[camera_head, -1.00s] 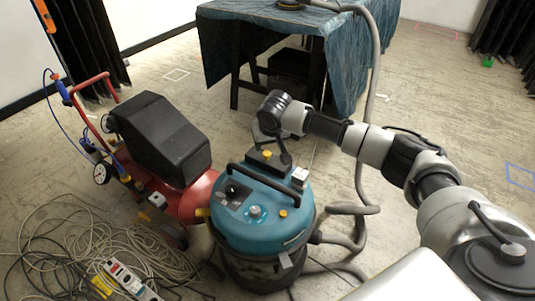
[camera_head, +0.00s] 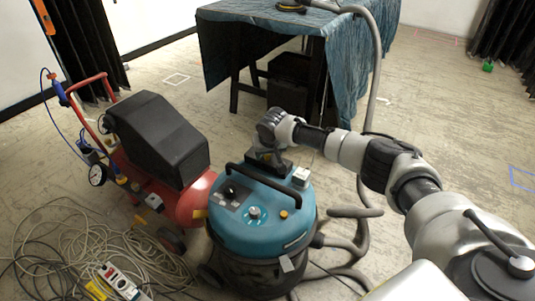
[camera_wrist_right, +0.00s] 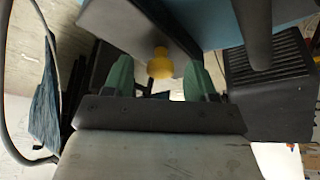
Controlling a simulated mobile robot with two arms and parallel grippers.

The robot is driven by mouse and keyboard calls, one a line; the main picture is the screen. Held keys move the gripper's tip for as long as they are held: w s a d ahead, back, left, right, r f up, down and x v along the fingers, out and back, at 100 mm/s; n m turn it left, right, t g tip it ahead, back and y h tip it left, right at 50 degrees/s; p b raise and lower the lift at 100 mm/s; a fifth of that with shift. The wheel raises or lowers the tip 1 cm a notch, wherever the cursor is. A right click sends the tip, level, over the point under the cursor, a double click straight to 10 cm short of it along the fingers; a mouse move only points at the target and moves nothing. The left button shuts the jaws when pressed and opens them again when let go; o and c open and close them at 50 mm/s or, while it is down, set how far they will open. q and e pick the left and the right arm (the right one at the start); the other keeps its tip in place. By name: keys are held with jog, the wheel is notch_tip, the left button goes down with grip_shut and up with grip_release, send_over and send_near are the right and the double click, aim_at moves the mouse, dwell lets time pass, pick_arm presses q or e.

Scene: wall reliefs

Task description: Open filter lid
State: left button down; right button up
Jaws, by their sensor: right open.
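The vacuum cleaner has a round teal top (camera_head: 250,235) with a black carrying handle (camera_head: 268,185) over it. Its filter lid, a dark flat panel (camera_wrist_right: 130,28), shows in the right wrist view with a yellow knob (camera_wrist_right: 160,64) on it. My right gripper (camera_wrist_right: 160,80) is open, with one green fingertip on each side of the knob and a gap to both. The left gripper is not in view.
A red compressor with a black cover (camera_head: 155,138) stands close left of the vacuum. Tangled cables (camera_head: 70,245) and a power strip (camera_head: 118,282) lie at lower left. A grey hose (camera_head: 350,225) curls at right. A cloth-covered table (camera_head: 270,22) stands behind.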

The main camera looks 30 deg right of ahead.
dwell(0.3)
grip_shut()
dwell(0.3)
